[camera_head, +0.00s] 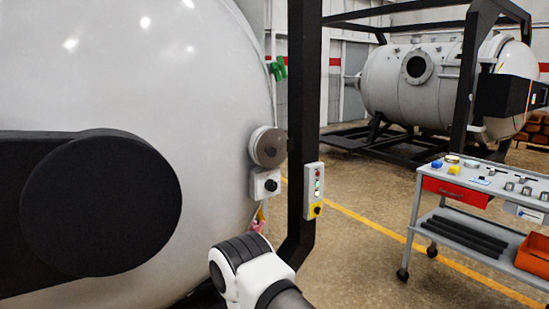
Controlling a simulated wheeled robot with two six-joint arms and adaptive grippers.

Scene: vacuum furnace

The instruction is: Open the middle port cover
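A large pale grey vacuum furnace (190,110) fills the left side. A round grey cover (264,146) with a dark centre sits on the right edge of its body, seen at an angle. It appears to lie closed over its port. No other port cover is visible on this furnace, so I cannot tell whether this is the middle one. One of my arms (245,268), white and black, reaches in from the bottom, below and apart from the cover. Neither gripper shows.
A small box with a black knob (265,184) sits below the cover. A black frame post (302,120) with a control panel (314,190) stands just right. A tool cart (490,184) is farther right, with open floor between. Another furnace (405,85) stands behind.

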